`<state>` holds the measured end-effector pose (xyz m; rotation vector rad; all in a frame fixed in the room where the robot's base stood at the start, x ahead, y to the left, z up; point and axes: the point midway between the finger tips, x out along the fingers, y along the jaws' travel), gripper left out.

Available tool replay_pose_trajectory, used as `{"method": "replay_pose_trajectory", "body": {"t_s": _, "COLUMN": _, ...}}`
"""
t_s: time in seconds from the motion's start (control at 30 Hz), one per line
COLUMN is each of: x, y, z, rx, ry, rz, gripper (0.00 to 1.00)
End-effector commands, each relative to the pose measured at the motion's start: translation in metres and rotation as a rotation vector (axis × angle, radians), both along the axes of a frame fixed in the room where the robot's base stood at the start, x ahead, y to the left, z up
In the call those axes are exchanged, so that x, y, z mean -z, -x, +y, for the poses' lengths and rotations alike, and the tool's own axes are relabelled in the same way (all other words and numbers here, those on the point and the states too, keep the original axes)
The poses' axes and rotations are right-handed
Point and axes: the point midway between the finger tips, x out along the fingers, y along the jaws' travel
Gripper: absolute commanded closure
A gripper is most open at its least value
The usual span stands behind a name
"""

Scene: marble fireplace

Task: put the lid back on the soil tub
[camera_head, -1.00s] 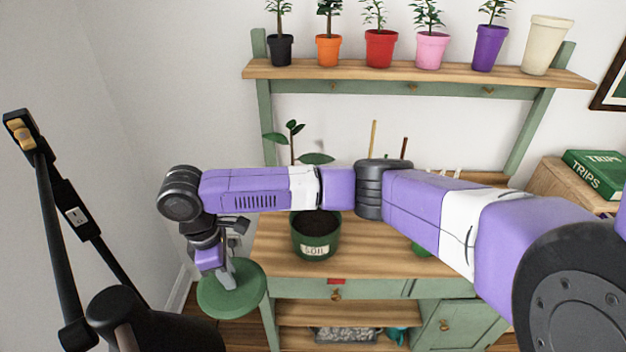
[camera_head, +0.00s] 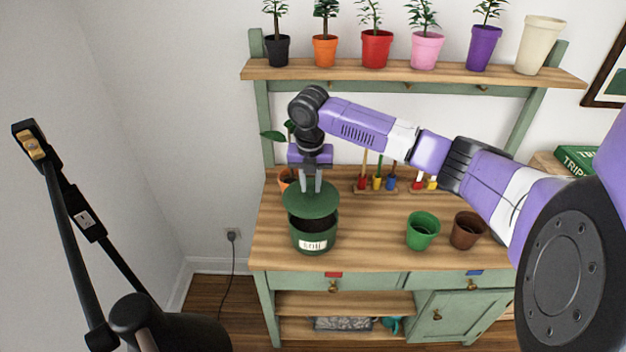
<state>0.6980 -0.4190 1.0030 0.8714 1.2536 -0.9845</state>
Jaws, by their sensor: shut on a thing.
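The soil tub (camera_head: 314,244) is a dark green round pot with a white label, standing on the left part of the wooden bench top. Dark soil shows at its open front. The round green lid (camera_head: 310,202) is above the tub, over its back part, and covers much of the opening from this view. My gripper (camera_head: 311,190) points down and is shut on the lid at its middle. The lid looks raised above the rim; the exact gap is hard to tell. The lid's knob is hidden between the fingers.
A green pot (camera_head: 422,231) and a brown pot (camera_head: 467,231) stand right of the tub. An orange pot (camera_head: 287,179) with a plant is close behind the lid. Small coloured tools (camera_head: 377,182) stand at the back. Several pots line the upper shelf (camera_head: 400,73).

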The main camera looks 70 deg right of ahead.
Motion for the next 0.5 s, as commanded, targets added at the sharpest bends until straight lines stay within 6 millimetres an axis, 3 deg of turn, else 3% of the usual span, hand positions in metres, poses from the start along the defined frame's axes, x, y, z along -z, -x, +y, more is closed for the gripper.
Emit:
{"method": "replay_pose_trajectory", "body": {"t_s": 0.23, "x": 0.002, "y": 0.004, "z": -0.007, "rx": -0.038, "ry": -0.001, "rz": 0.000, "gripper": 1.00}}
{"method": "replay_pose_trajectory", "body": {"t_s": 0.5, "x": 0.021, "y": 0.005, "z": -0.006, "rx": -0.037, "ry": 0.000, "rz": 0.002, "gripper": 1.00}}
